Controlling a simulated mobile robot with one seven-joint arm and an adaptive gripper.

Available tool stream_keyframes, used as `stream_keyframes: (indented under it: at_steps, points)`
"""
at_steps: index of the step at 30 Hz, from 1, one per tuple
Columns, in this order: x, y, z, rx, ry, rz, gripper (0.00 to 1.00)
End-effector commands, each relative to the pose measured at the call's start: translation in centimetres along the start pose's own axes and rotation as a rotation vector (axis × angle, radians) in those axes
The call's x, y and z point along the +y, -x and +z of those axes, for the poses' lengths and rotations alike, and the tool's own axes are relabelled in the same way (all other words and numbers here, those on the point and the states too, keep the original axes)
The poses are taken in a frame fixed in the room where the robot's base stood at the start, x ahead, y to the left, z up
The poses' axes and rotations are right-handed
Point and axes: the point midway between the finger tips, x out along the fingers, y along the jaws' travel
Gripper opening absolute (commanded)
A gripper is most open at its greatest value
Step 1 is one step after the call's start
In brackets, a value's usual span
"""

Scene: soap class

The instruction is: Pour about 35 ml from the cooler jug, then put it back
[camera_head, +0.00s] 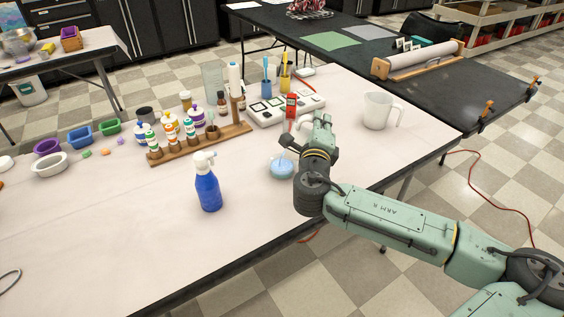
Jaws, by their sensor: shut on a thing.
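A white jug (380,110) with a handle on its right side stands upright near the table's right edge, apart from my gripper. My gripper (297,142) is over the table, left of this jug. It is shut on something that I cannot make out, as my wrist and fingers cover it. A small clear vessel with light blue contents (282,170) shows just below my gripper. I cannot tell whether they touch. No stream of liquid is visible.
A blue spray bottle (208,188) stands left of my gripper. A wooden rack (170,155) with several small bottles is behind it. A white device (268,115), a red item (291,105) and brush cups are beyond my gripper. The front table area is clear.

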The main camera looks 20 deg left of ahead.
Motion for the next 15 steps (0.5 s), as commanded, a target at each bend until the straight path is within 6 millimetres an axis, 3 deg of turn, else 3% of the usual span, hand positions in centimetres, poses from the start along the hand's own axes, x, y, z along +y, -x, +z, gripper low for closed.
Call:
stream_keyframes:
  at_steps: [11,15]
  points:
    - [0.0,0.0,0.2,0.0,0.013,-0.001,0.0]
    - [2.6,0.0,-3.5,0.004,-0.183,-0.002,0.0]
